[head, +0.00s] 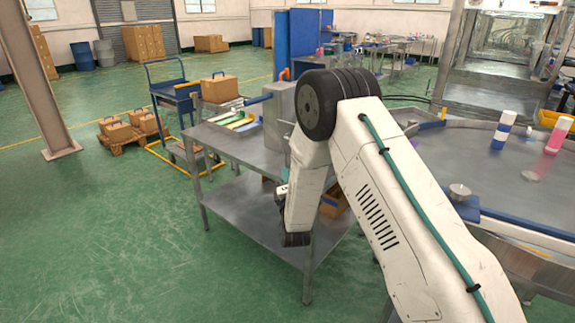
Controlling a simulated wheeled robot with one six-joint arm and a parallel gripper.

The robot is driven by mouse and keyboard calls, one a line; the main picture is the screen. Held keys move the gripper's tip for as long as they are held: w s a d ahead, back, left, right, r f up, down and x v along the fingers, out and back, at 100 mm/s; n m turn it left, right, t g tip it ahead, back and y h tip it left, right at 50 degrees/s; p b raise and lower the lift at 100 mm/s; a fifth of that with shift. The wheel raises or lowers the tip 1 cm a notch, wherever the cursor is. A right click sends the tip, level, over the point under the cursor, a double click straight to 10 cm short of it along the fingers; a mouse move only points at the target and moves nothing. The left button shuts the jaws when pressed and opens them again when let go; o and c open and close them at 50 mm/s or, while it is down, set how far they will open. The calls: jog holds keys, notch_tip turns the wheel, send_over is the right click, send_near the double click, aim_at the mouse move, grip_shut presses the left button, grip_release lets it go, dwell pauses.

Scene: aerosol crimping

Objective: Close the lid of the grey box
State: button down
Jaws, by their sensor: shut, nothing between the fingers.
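A grey box-like body (279,112) stands upright on the metal worktable, left of my arm's elbow. The arm covers its right side. I cannot make out its lid or whether one stands open. A blue bar (257,99) sticks out at its left, and an orange handle-like piece (285,74) shows at its top. My arm folds down in front of the table. A small dark end part, which looks like my gripper (281,196), shows left of the forearm, below the tabletop's height and apart from the grey body. The fingers are shut and empty.
The metal worktable (225,145) has a lower shelf and carries coloured flat items (238,121). A bench at right holds a white-and-blue can (503,130) and a pink can (558,135). A blue trolley (170,90) stands behind left. The green floor at left is clear.

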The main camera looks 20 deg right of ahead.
jog(key=w+d+r, duration=0.4)
jog(key=w, duration=0.6)
jog(key=shift+w+r, duration=0.15)
jog(key=shift+r, duration=0.2)
